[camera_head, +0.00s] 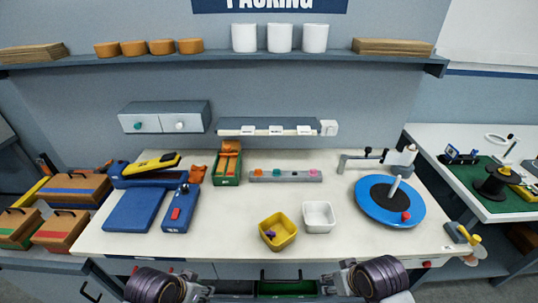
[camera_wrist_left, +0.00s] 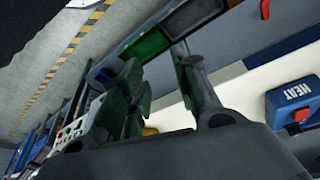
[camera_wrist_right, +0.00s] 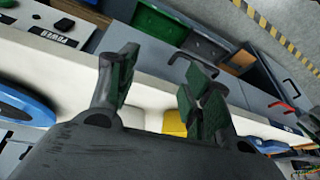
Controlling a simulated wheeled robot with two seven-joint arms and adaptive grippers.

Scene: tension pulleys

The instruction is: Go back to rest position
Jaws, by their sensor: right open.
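My left gripper (camera_head: 203,292) is at the bottom of the head view, in front of the table's front edge. In the left wrist view its two green-padded fingers (camera_wrist_left: 162,85) stand apart with nothing between them. My right gripper (camera_head: 330,284) is also at the bottom of the head view, right of the left one and in front of the table. In the right wrist view its fingers (camera_wrist_right: 160,85) are apart and empty. Neither gripper touches any object on the white table (camera_head: 340,245).
On the table are a yellow bin (camera_head: 278,231), a white bin (camera_head: 319,217), a blue turntable (camera_head: 366,207) and a blue heat sealer (camera_head: 180,208). A green drawer (camera_head: 285,288) lies below the front edge. Wooden boxes (camera_head: 70,225) stand at left. A second table (camera_head: 455,180) is at right.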

